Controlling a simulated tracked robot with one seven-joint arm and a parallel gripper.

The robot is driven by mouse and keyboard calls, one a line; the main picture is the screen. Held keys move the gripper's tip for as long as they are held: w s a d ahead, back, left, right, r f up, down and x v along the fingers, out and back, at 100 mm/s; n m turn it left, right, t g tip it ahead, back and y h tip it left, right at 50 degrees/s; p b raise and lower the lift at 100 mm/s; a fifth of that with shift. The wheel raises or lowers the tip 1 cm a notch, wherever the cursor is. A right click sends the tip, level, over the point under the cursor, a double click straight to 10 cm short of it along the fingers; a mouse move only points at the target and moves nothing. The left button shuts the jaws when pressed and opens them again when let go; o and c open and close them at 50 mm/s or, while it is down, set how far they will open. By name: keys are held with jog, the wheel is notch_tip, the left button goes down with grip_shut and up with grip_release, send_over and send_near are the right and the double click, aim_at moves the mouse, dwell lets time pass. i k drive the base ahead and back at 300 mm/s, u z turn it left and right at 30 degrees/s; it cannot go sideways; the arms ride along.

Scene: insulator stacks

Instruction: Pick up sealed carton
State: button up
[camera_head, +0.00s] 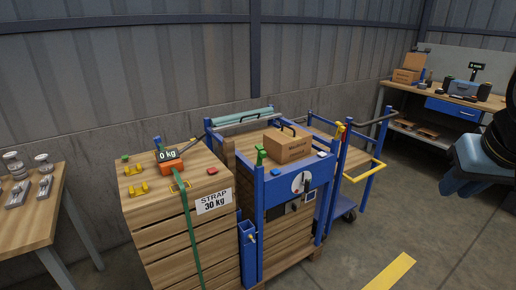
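A closed brown carton (288,146) with dark print and a dark handle-like loop on top sits on the wooden stack in the blue frame (300,182), near the middle of the view. Another brown carton (408,75) stands on the workbench at the back right, too small to tell whether it is sealed. A black and blue part at the right edge looks like my arm.
A crate stack (170,235) with a green strap and a "STRAP 30 kg" label (213,202) stands left of the frame. A wooden table (30,222) is far left. Open floor with a yellow line (390,272) lies front right.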

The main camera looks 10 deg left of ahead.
aim_at(288, 144)
jog(key=z, duration=0.25)
jog(key=i, duration=0.15)
jog(key=u, duration=2.05)
jog(key=i, duration=1)
jog(key=z, duration=0.45)
